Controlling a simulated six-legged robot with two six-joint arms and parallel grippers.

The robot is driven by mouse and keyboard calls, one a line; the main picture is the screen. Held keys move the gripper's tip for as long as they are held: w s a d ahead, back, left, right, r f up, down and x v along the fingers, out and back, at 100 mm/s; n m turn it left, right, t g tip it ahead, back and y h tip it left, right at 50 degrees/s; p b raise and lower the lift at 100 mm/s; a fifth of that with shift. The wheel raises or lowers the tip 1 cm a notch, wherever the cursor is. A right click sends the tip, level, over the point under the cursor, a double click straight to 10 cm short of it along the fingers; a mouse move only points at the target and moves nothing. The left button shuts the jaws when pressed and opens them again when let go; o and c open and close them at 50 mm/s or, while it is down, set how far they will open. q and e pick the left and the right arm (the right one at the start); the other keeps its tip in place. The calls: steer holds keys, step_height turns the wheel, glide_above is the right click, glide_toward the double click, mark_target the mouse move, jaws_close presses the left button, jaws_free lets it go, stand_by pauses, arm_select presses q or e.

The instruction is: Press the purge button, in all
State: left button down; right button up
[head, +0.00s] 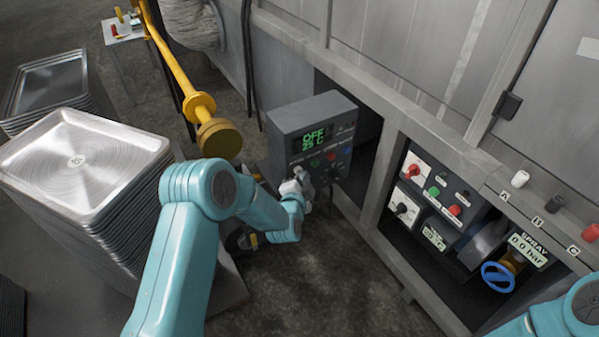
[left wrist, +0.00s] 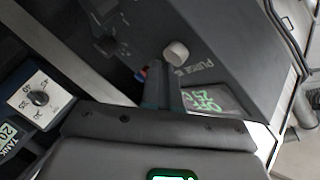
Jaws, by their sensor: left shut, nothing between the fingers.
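The grey control box (head: 290,117) hangs at the cabinet front in the head view, with a green display (head: 314,137) reading OFF and a temperature. A green button (head: 315,162) and a red button (head: 331,155) sit below the display. In the left wrist view the panel carries the word PURGE (left wrist: 194,66), with a pale round button (left wrist: 177,53) beside it. My left gripper (head: 302,180) is shut and empty at the box's lower left. Its fingertips (left wrist: 170,70) are right at the pale button; I cannot tell whether they touch. My right gripper is out of view.
Stacked metal trays (head: 75,160) stand at the left, with more trays (head: 48,85) behind. A yellow pole with a round end (head: 219,138) is close to my left arm. A lower panel (head: 435,190) and blue valve wheel (head: 497,277) are at the right.

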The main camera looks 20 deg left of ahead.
arm_select(q)
steer(key=shift+w+a, duration=0.3)
steer(key=shift+a, duration=0.1)
stand_by(0.3)
steer(key=shift+d, duration=0.1)
steer(key=shift+s+d, duration=0.6)
steer(key=shift+d, duration=0.05)
steer(key=shift+d, duration=0.1)
steer(key=s+d, duration=0.1)
steer(key=d, duration=0.1)
steer(key=s+d, duration=0.1)
steer(key=s, duration=0.1)
steer(key=shift+d, duration=0.4)
stand_by(0.6)
